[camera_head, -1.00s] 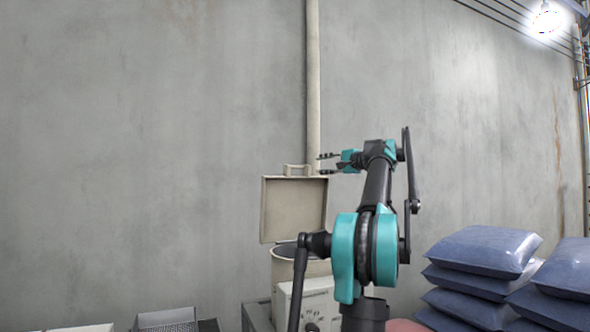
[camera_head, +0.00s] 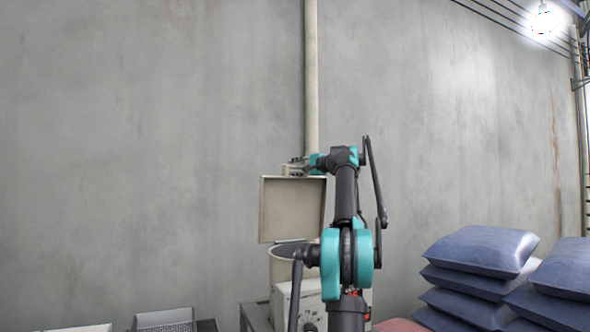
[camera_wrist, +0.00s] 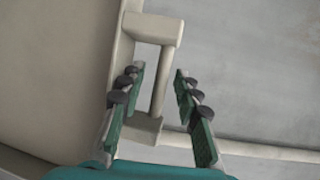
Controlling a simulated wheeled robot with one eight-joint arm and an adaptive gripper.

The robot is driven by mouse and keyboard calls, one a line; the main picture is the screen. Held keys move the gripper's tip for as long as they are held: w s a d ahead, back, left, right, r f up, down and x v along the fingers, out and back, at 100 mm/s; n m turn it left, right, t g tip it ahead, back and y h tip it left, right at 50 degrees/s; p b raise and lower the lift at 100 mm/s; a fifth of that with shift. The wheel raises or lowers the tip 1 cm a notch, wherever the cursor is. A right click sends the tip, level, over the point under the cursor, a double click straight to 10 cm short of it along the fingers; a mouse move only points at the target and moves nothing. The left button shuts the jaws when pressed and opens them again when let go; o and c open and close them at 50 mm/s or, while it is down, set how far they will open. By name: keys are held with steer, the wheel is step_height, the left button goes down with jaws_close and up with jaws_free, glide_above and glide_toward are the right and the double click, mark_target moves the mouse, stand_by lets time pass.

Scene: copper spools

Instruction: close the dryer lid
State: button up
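The dryer lid (camera_head: 291,209) is a beige square panel standing open, upright above the round dryer drum (camera_head: 284,270). Its bar handle (camera_wrist: 158,80) sits on the lid's top edge and shows large in the wrist view. My gripper (camera_head: 294,168) is at the handle at the lid's top. In the wrist view my gripper (camera_wrist: 158,92) is open, with its padded fingers on either side of the handle bar. A gap shows between the right finger and the bar; the left finger looks close to the bar, and I cannot tell whether it touches.
Blue sacks (camera_head: 481,252) are stacked at the right. A beige control box (camera_head: 309,302) stands in front of the drum. A wire tray (camera_head: 165,320) lies at the lower left. A pipe (camera_head: 312,75) runs up the grey wall (camera_head: 150,130) behind the lid.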

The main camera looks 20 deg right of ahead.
jaws_close()
steer(key=shift+s, duration=0.1)
stand_by(0.5)
steer(key=s+f+n+t+y, duration=0.25)
steer(key=s+f, duration=0.25)
steer(key=s, duration=0.4)
steer(key=s+f+n+t+y, duration=0.25)
steer(key=s+f, duration=0.25)
steer(key=s, duration=0.5)
steer(key=s+f, duration=0.3)
steer(key=f, duration=0.5)
steer(key=s+f+t+y, duration=0.1)
steer(key=s+f, duration=0.3)
steer(key=f, duration=0.5)
steer(key=shift+s+d+f, duration=0.2)
steer(key=shift+s+d, duration=0.1)
steer(key=shift+d, duration=0.15)
